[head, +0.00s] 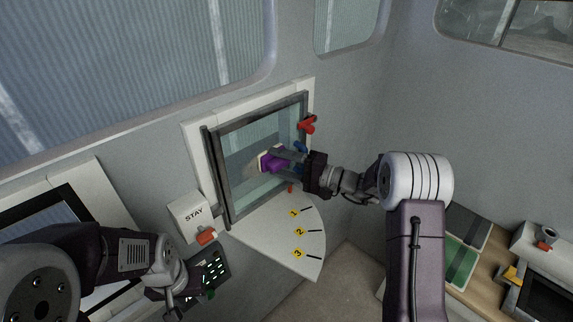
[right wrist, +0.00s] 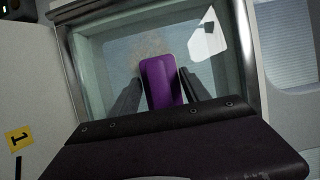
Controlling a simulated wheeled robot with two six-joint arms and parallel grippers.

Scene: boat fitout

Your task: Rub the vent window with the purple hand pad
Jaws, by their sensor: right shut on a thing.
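The vent window (head: 244,145) is a grey-framed glass pane set in a white surround on the wall. A dull smudged patch shows on its glass in the right wrist view (right wrist: 146,48). My right gripper (head: 284,158) is shut on the purple hand pad (head: 271,161) in front of the pane. The right wrist view shows the pad (right wrist: 160,82) between the two dark fingers. The pad's pale face is turned to the glass; I cannot tell whether it touches. My left gripper (head: 188,292) is low at the left, away from the window; its jaw opening is unclear.
A white quarter-round plate (head: 270,232) marked 1, 2 and 3 juts out below the window. A red handle (head: 307,124) is at the frame's right. A STAY box (head: 193,217) and a dark switch panel (head: 209,271) are at lower left. A counter (head: 485,270) stands at right.

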